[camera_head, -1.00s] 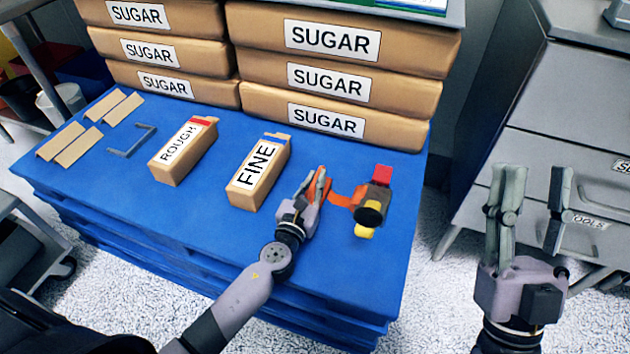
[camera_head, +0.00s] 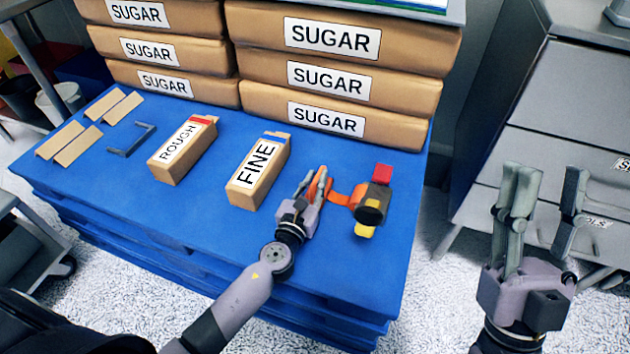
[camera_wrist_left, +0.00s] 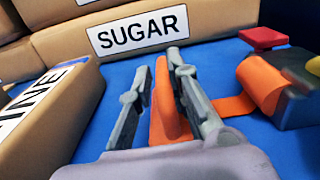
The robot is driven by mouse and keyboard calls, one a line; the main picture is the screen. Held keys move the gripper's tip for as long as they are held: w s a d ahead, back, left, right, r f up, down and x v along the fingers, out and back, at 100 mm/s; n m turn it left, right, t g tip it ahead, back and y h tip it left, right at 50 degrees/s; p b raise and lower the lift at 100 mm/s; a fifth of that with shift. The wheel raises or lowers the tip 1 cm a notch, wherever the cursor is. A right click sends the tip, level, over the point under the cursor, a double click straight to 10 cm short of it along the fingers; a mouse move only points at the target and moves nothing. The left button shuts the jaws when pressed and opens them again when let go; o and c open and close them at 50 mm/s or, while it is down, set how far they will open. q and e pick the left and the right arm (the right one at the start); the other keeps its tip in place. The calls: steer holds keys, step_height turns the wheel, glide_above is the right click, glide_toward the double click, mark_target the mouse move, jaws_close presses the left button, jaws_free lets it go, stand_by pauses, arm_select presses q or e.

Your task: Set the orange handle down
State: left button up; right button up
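The orange handle (camera_head: 317,187) belongs to a sifter (camera_head: 373,202) with a dark body and red and yellow parts, at the right of the blue pallet top (camera_head: 215,235). My left gripper (camera_head: 315,181) is low over the pallet with its fingers on either side of the handle. In the left wrist view the handle (camera_wrist_left: 164,112) stands between the fingers (camera_wrist_left: 157,72), with a blue gap beside the left finger, so the gripper looks open. Contact under the handle is hidden. My right gripper (camera_head: 545,185) is open and empty, off the pallet at the right.
A FINE box (camera_head: 258,174) stands left of my left gripper, and a ROUGH box (camera_head: 182,150) farther left. A grey bracket (camera_head: 132,140) and cardboard pieces (camera_head: 78,146) lie beyond. SUGAR sacks (camera_head: 340,85) are stacked behind. A grey drawer cabinet (camera_head: 560,110) stands at right.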

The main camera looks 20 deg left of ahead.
arm_select(q)
steer(key=o, duration=0.4)
steer(key=shift+c, duration=0.2)
steer(key=s, duration=1.2)
steer(key=shift+a, duration=0.2)
